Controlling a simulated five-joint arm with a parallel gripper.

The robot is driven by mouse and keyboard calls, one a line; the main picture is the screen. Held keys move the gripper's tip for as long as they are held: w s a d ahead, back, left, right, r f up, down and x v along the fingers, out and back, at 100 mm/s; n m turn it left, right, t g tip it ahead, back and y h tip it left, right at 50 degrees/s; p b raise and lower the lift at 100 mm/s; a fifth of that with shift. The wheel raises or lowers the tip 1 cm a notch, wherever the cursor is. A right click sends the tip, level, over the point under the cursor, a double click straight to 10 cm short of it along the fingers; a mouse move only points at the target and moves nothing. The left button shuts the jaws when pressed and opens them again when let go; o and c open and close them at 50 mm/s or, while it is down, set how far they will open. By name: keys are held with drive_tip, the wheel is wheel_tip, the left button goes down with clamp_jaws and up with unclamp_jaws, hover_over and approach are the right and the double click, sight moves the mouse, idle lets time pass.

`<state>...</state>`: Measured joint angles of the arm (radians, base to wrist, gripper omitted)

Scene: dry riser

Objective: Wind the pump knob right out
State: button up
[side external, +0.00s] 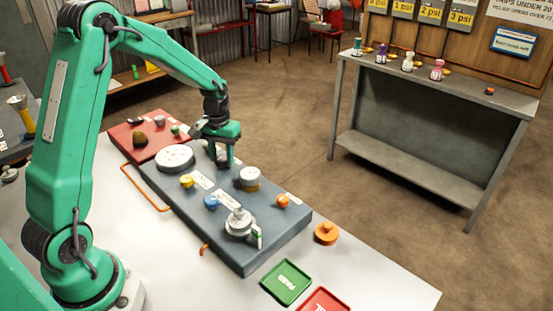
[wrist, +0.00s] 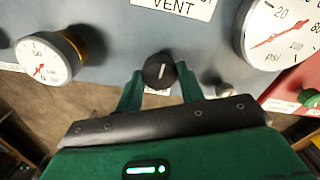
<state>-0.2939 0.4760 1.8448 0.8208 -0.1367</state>
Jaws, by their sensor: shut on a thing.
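A round black knob (wrist: 159,71) with a white pointer line sits on the grey-blue panel (side external: 265,246), below a label ending in "VENT". My gripper (wrist: 160,75) has one green finger on each side of this knob and is shut on it.
A large dial gauge (side external: 174,158) and a smaller gauge (side external: 249,177) flank my gripper. Yellow (side external: 187,181), blue (side external: 211,202) and orange (side external: 282,201) knobs stand nearer. A red board (side external: 127,133) adjoins. Green (side external: 287,282) and red (side external: 324,302) trays lie in front.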

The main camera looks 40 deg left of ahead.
sight(222, 157)
drive_tip(key=shift+r+n, duration=0.1)
drive_tip(key=shift+n, duration=0.2)
drive_tip(key=o, duration=1)
drive_tip(key=shift+r, duration=3.85)
drive_tip(key=shift+r, duration=0.1)
